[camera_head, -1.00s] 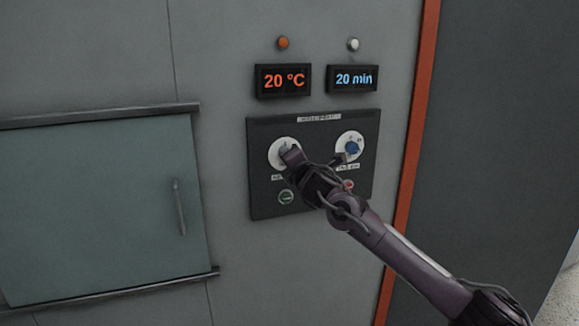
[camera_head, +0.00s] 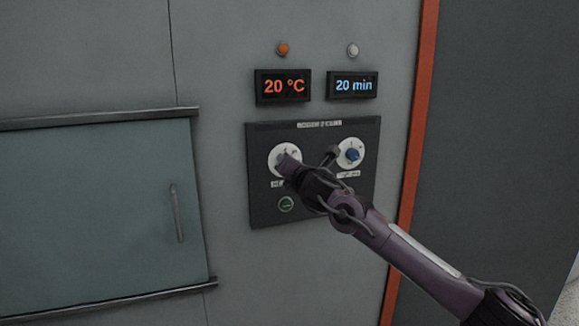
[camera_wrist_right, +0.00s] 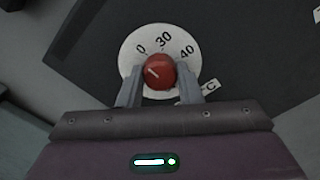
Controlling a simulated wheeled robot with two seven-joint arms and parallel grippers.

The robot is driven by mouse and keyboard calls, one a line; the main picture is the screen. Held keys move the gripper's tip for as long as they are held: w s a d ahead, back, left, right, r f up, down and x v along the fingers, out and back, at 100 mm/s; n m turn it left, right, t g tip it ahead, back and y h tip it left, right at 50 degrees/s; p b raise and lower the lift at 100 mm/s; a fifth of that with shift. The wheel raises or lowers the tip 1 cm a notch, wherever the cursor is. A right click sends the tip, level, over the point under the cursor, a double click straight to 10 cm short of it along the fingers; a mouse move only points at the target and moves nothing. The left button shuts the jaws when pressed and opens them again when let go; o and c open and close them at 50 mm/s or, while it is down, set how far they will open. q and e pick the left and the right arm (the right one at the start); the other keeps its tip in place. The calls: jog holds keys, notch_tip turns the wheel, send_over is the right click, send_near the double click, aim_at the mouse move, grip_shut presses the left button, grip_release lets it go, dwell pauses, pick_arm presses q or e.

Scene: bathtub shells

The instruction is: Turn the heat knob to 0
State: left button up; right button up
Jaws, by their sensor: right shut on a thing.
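The heat knob (camera_wrist_right: 160,71) is red with a short white mark and sits on a round white dial (camera_wrist_right: 131,60) printed 0, 30 and 40. The mark points up and left, near the 0 side. My right gripper (camera_wrist_right: 159,86) is shut on the knob, one finger on each side. In the head view the right gripper (camera_head: 286,163) covers most of the knob at the left dial. The temperature display (camera_head: 284,86) above reads 20 °C. My left gripper is not in view.
A second dial with a blue knob (camera_head: 351,155) sits right of the gripper on the dark panel (camera_head: 262,205). A time display (camera_head: 352,86) reads 20 min. A green button (camera_head: 286,204) is below the heat dial. A handled door (camera_head: 100,215) is at left.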

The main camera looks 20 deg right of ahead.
jog(key=shift+f, duration=0.15)
jog(key=o, duration=1)
jog(key=s+b, duration=0.2)
jog(key=s, duration=0.6)
jog(key=shift+d, duration=0.1)
jog(key=shift+w, duration=0.15)
